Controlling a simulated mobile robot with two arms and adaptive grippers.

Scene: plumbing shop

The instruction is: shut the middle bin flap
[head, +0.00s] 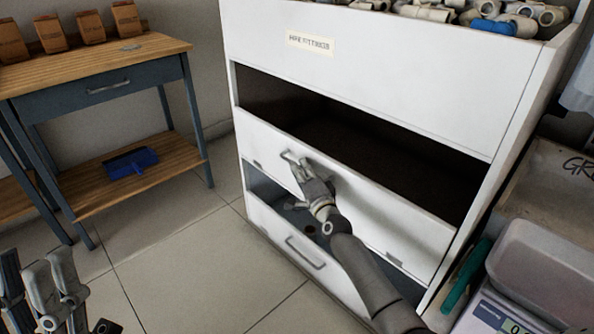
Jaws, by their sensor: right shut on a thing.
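The white bin cabinet (510,130) has three stacked bins. The middle bin flap (375,212) is a white panel tilted outward at its top, with a wide dark opening above it. Its grey handle (288,157) is at the panel's left part. My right gripper (303,168) is shut on this handle, with my arm reaching in from the lower right across the flap. The fingers hide part of the handle. My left gripper (45,285) is at the lower left, away from the cabinet, with its fingers apart and empty.
The top flap (390,65) is upright, under a bin of pipe fittings (490,20). The bottom flap (290,240) stands open below the middle one. A wooden workbench (95,65) is at left. A scale with a grey tray (545,275) is at right. The floor between is clear.

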